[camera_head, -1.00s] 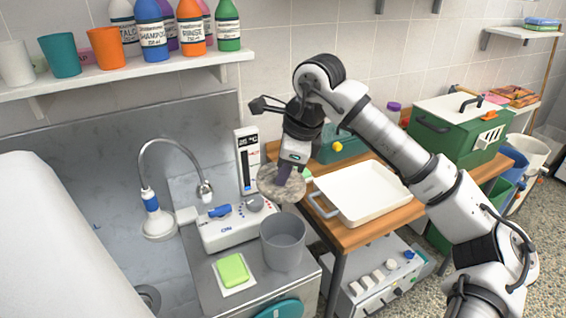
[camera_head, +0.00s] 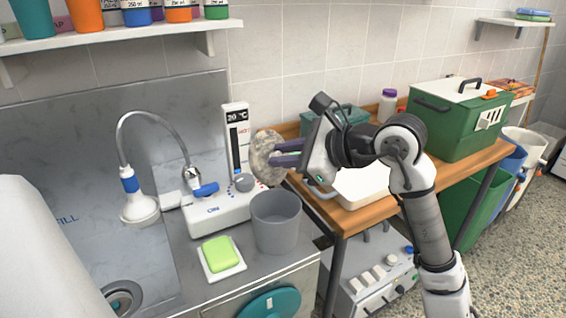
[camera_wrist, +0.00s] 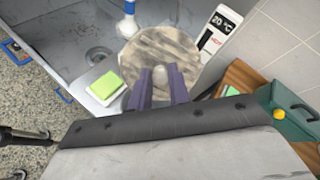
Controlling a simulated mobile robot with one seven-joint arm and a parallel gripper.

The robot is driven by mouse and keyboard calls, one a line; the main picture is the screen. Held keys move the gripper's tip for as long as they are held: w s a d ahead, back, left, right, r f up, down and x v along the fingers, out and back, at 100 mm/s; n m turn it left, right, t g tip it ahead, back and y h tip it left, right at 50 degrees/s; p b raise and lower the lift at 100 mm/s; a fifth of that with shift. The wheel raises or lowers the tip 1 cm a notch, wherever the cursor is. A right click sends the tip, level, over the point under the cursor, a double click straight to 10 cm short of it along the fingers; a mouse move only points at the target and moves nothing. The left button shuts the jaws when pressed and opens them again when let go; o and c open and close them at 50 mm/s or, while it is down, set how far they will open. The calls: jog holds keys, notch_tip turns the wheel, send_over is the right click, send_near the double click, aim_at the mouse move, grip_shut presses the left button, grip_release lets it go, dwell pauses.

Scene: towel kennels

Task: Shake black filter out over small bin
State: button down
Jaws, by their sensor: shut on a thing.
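The filter (camera_head: 264,155) is a round disc with a mottled grey-beige, fuzzy face; no black shows on it. My gripper (camera_head: 280,154), with purple fingers, is shut on a small pale knob (camera_wrist: 160,75) at the disc's middle. In the head view the disc stands nearly on edge, just above the small grey bin (camera_head: 276,224) and apart from it. The bin stands upright on the counter; its bottom inside is hidden. In the wrist view the filter (camera_wrist: 158,52) hides the bin.
A green sponge (camera_head: 221,252) on a white dish sits left of the bin. A white control unit (camera_head: 222,213) with a display post and a shower hose (camera_head: 128,150) stand behind. A white tray (camera_head: 358,190) lies on the wooden table at right, partly behind my arm.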

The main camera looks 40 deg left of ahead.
aim_at(281, 180)
jog(key=f+y+b, duration=0.1)
jog(key=y+b, duration=0.1)
jog(key=b, duration=0.2)
jog(key=f+y+b, duration=0.1)
jog(key=y+b, duration=0.1)
jog(key=b, duration=0.3)
jog(key=f+g+y+b, duration=0.1)
jog(key=y+b, duration=0.1)
jog(key=b, duration=0.3)
jog(key=shift+a+f+y, duration=0.25)
jog(key=shift+a+y, duration=0.1)
jog(key=shift+y, duration=0.05)
jog(key=y+b, duration=0.1)
jog(key=b, duration=0.2)
jog(key=shift+a+f+y, duration=0.1)
jog(key=shift+f+y, duration=0.15)
jog(key=shift+y, duration=0.15)
jog(key=shift+r+y, duration=0.15)
jog(key=shift+y, duration=0.15)
notch_tip(281, 180, up, 3)
jog(key=shift+r+p, duration=0.1)
jog(key=shift+p, duration=0.8)
